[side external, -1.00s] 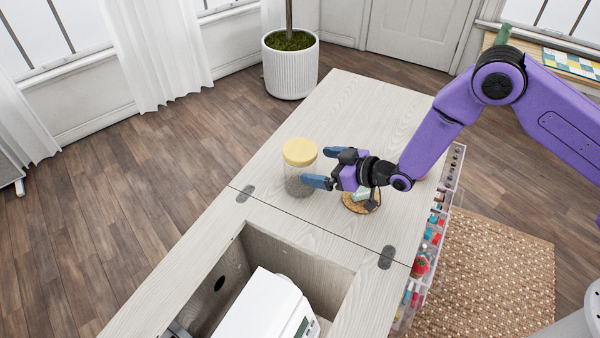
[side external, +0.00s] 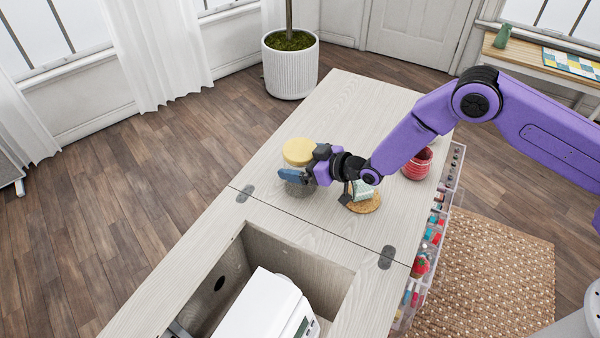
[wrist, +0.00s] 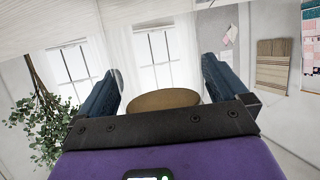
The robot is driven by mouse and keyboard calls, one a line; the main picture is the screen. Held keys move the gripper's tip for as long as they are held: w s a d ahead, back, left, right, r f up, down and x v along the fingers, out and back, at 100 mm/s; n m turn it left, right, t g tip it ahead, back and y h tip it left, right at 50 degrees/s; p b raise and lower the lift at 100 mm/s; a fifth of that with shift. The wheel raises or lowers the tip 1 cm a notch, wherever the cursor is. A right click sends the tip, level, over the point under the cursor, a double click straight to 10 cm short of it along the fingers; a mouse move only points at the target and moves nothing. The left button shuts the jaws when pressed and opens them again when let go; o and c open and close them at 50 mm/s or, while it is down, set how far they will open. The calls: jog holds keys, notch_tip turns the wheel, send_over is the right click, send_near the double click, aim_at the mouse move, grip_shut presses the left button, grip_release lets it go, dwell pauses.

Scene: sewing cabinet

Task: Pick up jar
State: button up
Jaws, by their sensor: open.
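The jar (side external: 299,152) is clear with a pale yellow lid and stands upright on the cabinet top (side external: 352,110). My gripper (side external: 296,177) is at the jar in the side external view, with its blue fingers open and covering part of the jar's body. In the wrist view the jar's lid (wrist: 163,99) lies between the two open fingers (wrist: 162,92). The jar's lower body is mostly hidden there by my gripper. I cannot tell whether either finger touches the glass.
A round cork mat (side external: 364,203) with a small pale item on it lies under my wrist. A red container (side external: 418,164) stands at the right edge. A white sewing machine (side external: 262,306) sits in the open well in front. The cabinet top behind the jar is clear.

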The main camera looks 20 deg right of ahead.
jog(key=c, duration=0.9)
jog(key=shift+r, duration=0.1)
jog(key=shift+c, duration=0.2)
